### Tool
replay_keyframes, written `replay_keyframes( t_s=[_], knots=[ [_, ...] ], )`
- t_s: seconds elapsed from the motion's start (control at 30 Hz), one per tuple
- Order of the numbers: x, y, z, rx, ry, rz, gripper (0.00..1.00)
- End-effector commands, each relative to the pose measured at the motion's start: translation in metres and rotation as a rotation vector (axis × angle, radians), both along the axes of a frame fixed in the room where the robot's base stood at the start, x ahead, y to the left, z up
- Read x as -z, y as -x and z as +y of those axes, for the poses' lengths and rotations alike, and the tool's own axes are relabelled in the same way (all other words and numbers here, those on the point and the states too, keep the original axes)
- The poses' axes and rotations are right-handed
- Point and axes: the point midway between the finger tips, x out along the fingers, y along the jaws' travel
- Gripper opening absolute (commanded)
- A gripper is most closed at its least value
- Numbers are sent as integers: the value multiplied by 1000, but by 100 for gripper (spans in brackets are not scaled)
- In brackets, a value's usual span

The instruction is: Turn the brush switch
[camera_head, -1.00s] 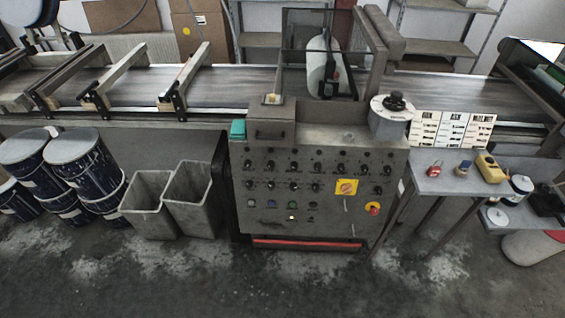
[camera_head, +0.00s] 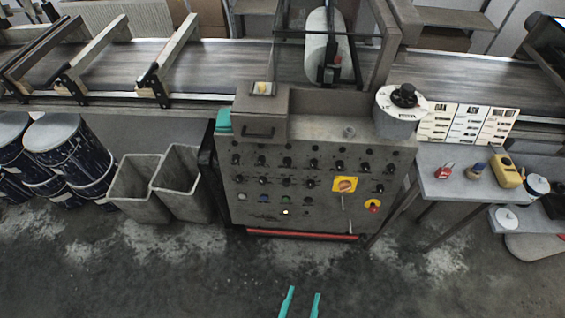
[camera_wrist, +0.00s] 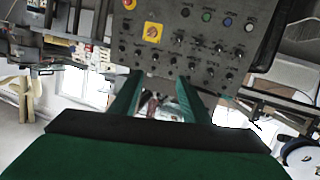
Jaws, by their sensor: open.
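A grey control panel (camera_head: 270,215) stands ahead, with rows of small black knobs and several push-buttons. A yellow-plated rotary switch (camera_head: 345,184) and a red button on a yellow base (camera_head: 373,205) are at its right. I cannot read the labels, so I cannot tell which knob is the brush switch. My gripper (camera_head: 301,303) shows at the bottom edge of the head view, its two teal fingers apart and empty, well short of the panel. In the wrist view my gripper (camera_wrist: 165,85) is open below the panel (camera_wrist: 190,60), which appears upside down and tilted there.
Two grey bins (camera_head: 140,190) and blue drums (camera_head: 70,150) stand left of the panel. A side table (camera_head: 462,182) with a padlock and a yellow device (camera_head: 507,171) is at right. The conveyor (camera_head: 215,68) runs behind. The floor in front is clear.

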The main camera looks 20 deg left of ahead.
Motion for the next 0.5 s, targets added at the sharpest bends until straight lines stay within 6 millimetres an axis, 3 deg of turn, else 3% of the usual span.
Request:
replay_keyframes(
  t_s=[0.03, 0.27, 0.5],
  knots=[
    [7, -18, 6, -28, 29, -9, 42],
    [35, -91, 38, -143, 184, -9, 42],
    [45, -175, 76, -238, 346, -19, 42]
  ],
)
